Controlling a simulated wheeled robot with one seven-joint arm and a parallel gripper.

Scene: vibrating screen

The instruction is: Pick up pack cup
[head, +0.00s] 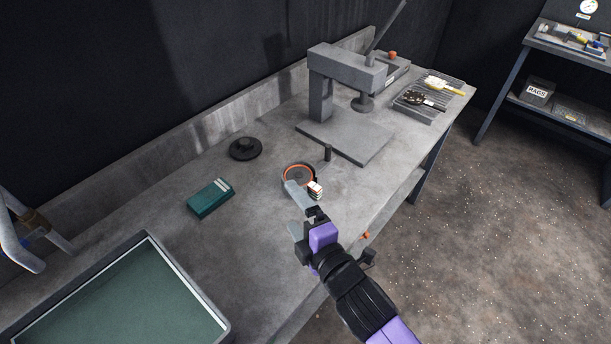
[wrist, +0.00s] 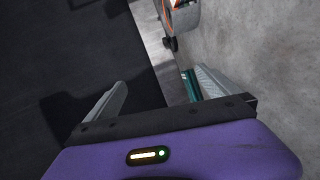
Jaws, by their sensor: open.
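What I take to be the pack cup is a round grey cup with an orange rim (head: 299,174) on the bench, in front of the press. A small red-and-white striped piece (head: 316,189) shows at its near side. Part of the cup also shows at the top of the wrist view (wrist: 178,18). My gripper (head: 289,205) is open and empty, at the near side of the cup; one finger overlaps its lower edge in the head view, and I cannot tell if they touch. In the wrist view the fingers (wrist: 160,78) are spread wide, with the cup beyond them.
A grey lever press (head: 345,70) stands behind the cup, with a small dark peg (head: 327,152) nearby. A black disc (head: 245,149), a teal box (head: 211,198) and a green-surfaced tray (head: 222,318) lie to the left. A rack of tools (head: 428,112) is at the far end.

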